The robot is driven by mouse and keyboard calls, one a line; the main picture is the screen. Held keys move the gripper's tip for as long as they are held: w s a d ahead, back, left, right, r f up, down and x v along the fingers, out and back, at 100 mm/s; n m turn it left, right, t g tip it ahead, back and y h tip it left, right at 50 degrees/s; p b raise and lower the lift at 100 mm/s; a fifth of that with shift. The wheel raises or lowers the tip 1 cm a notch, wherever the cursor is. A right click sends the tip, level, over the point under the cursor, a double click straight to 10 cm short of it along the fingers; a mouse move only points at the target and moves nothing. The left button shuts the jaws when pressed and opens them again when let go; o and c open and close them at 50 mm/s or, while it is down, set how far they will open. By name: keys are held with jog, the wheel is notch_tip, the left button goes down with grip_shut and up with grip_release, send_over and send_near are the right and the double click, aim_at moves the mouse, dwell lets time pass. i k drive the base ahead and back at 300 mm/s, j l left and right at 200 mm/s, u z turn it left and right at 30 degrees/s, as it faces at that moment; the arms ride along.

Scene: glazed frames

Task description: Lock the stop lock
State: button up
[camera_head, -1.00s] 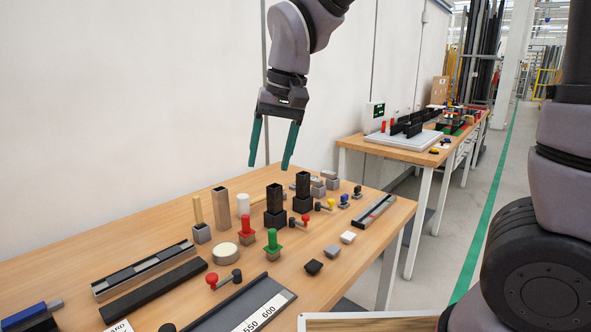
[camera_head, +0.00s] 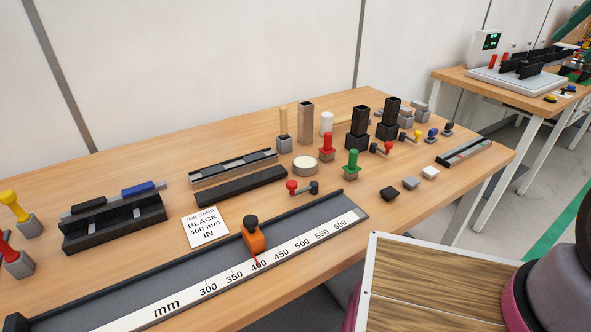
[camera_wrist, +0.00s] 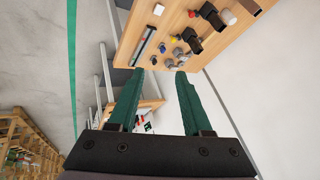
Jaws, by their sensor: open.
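An orange stop (camera_head: 254,240) with a black knob (camera_head: 251,221) on top sits on the long measuring rail (camera_head: 130,287). Its red pointer is at about the 400 mark of the white mm scale (camera_head: 310,246). I cannot tell whether the knob is locked. A job card (camera_head: 205,228) behind the rail reads BLACK, 400 mm, IN. My gripper (camera_wrist: 160,74) is open and empty in the wrist view, in the air away from the stop. The stop does not show in the wrist view.
Behind the rail are a black tray (camera_head: 115,222) with black and blue bars, a dark bar (camera_head: 242,186), a round cream disc (camera_head: 306,166) and a red-and-black handle (camera_head: 302,188). Green and red knobs and black posts stand further right. A wood-grained panel (camera_head: 440,285) is at the front right.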

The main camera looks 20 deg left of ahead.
aim_at(292, 186)
jog(key=k+j+u, duration=0.1)
jog(key=u, duration=1.55)
